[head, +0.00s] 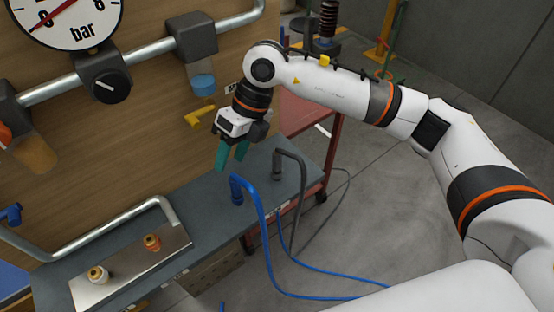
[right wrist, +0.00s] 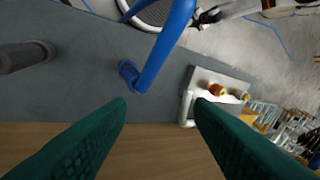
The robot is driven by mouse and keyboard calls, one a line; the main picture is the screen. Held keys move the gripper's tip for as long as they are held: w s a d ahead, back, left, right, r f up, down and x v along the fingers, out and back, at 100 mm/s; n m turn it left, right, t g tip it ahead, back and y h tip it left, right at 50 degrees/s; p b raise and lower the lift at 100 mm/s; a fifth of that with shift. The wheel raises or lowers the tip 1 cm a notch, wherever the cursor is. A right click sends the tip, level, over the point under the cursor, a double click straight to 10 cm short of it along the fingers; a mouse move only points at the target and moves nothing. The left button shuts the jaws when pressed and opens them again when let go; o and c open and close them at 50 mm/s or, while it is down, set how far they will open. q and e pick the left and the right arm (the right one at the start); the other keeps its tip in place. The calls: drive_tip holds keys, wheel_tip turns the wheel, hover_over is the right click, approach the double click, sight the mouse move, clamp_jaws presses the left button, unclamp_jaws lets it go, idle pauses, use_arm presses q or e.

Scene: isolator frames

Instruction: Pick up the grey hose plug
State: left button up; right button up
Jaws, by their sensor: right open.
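The grey hose plug (head: 277,166) stands upright on the grey bench top near its right end, with a grey hose bending over from its top. In the right wrist view the dark grey plug (right wrist: 22,56) is at the left edge, outside the jaws. My right gripper (head: 231,163) has teal fingers pointing down, open and empty, above the bench and to the left of the grey plug. In the right wrist view the open fingertips (right wrist: 160,108) are apart with nothing between them. My left gripper is not in view.
A blue hose plug (head: 236,191) stands close beside the grey one, just below my right fingers; it also shows in the right wrist view (right wrist: 130,72). A metal plate (head: 120,268) carries small fittings. The wooden panel (head: 150,130) with pipes and valves rises behind the bench.

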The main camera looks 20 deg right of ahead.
sight(277, 152)
drive_tip(key=w+d+h, duration=0.1)
drive_tip(key=d, duration=0.2)
drive_tip(key=w+d+r+m+h, duration=0.1)
drive_tip(key=d+h, duration=0.1)
drive_tip(key=d, duration=0.1)
drive_tip(key=w+d+t+h, duration=0.1)
drive_tip(key=w+d, duration=0.1)
drive_tip(key=d, duration=0.1)
drive_tip(key=shift+d+r+h, duration=0.25)
drive_tip(key=shift+d+h, duration=0.15)
wheel_tip(277, 152, down, 6)
drive_tip(key=shift+f+p, duration=0.1)
drive_tip(key=shift+p, duration=0.95)
drive_tip(key=shift+d+f+p, duration=0.1)
drive_tip(key=shift+f+p, duration=0.3)
drive_tip(key=shift+f, duration=0.05)
drive_tip(key=f, duration=0.1)
drive_tip(key=f+p, duration=0.1)
drive_tip(key=f, duration=0.1)
drive_tip(key=shift+d+f, duration=0.25)
drive_tip(key=shift+f, duration=0.5)
drive_tip(key=shift+c, duration=0.3)
clamp_jaws()
